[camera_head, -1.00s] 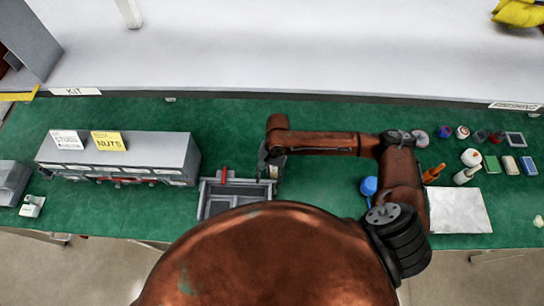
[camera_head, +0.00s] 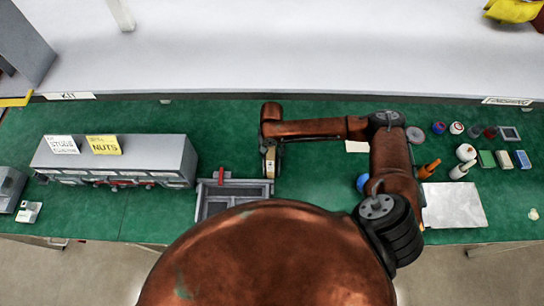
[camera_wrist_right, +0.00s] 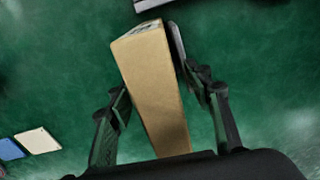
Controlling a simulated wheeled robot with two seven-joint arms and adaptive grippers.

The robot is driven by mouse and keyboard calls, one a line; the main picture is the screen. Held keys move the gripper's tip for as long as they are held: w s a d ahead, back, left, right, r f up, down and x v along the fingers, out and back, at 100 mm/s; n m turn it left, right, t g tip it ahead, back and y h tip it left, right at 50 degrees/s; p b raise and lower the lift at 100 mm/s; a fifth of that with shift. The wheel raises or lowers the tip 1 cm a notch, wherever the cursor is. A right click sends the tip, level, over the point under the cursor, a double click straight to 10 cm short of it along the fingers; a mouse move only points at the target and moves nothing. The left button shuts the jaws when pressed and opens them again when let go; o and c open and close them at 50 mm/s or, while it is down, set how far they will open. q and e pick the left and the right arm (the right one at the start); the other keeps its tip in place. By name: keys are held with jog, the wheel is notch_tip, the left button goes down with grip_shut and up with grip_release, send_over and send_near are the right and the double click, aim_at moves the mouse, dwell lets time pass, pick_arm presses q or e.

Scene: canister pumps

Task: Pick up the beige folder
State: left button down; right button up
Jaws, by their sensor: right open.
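The beige folder (camera_wrist_right: 157,95) is a thick, box-like beige block with a printed label at its far end, and in the right wrist view it stands between the fingers of my right gripper (camera_wrist_right: 153,85). The gripper is open around it. The right finger is close along the folder's side, and I cannot tell if it touches. In the head view the folder is a narrow beige strip (camera_head: 270,161) beside the gripper, partly hidden by it. My left gripper is not in view.
A grey tray (camera_head: 200,207) with a red-handled part stands just left of the gripper. A grey bin unit (camera_head: 170,150) with "NUTS" and "STUDS" signs is further left. A pale card (camera_head: 357,146) lies behind my arm. Bottles, small blocks and a white sheet (camera_head: 454,205) are at right.

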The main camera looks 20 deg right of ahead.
jog(key=shift+f, duration=0.4)
grip_shut()
dwell(0.4)
